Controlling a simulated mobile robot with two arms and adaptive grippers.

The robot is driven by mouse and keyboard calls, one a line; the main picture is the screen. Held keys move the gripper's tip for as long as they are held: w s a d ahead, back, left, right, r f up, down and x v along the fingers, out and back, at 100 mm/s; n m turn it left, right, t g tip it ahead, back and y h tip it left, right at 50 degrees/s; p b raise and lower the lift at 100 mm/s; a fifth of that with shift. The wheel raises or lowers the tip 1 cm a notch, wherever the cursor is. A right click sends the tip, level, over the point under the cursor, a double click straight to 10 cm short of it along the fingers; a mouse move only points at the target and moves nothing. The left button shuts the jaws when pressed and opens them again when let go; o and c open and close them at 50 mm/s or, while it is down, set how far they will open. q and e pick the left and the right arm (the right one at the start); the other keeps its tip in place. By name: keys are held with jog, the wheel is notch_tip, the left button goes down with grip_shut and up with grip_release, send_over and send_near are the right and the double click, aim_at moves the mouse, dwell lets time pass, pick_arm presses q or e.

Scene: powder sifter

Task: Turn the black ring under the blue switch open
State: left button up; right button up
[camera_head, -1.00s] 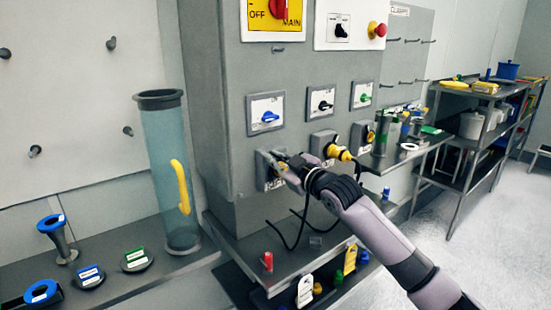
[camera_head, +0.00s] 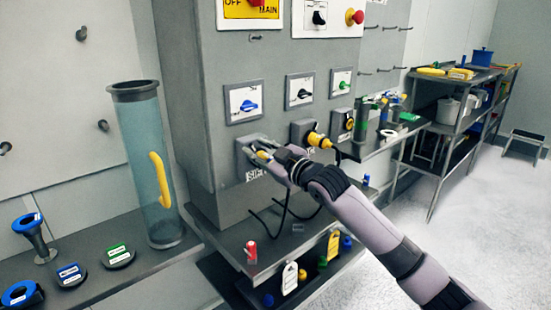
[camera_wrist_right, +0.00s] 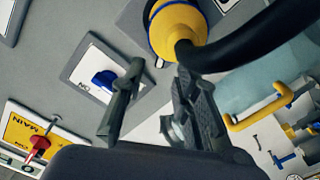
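The blue switch (camera_head: 247,106) sits on a white plate on the grey cabinet; it also shows in the right wrist view (camera_wrist_right: 104,80). Below it is a grey socket box (camera_head: 240,158), mostly covered by my right gripper (camera_head: 262,150). In the right wrist view, a yellow plug (camera_wrist_right: 180,27) with a black cable sits in this socket. A dark ring edge with a blue line shows around the plug's base, partly cut off. My right gripper (camera_wrist_right: 160,75) is open, its fingertips apart and close to the plug, with no clear grip on it. My left gripper is not in view.
A second yellow plug (camera_head: 318,140) is under the black switch (camera_head: 303,93), right of my gripper. A clear tube (camera_head: 140,190) with a yellow handle stands left. Black cables (camera_head: 285,220) hang below. A low shelf holds a red bottle (camera_head: 250,252) and tags.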

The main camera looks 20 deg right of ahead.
jog(key=v, duration=1)
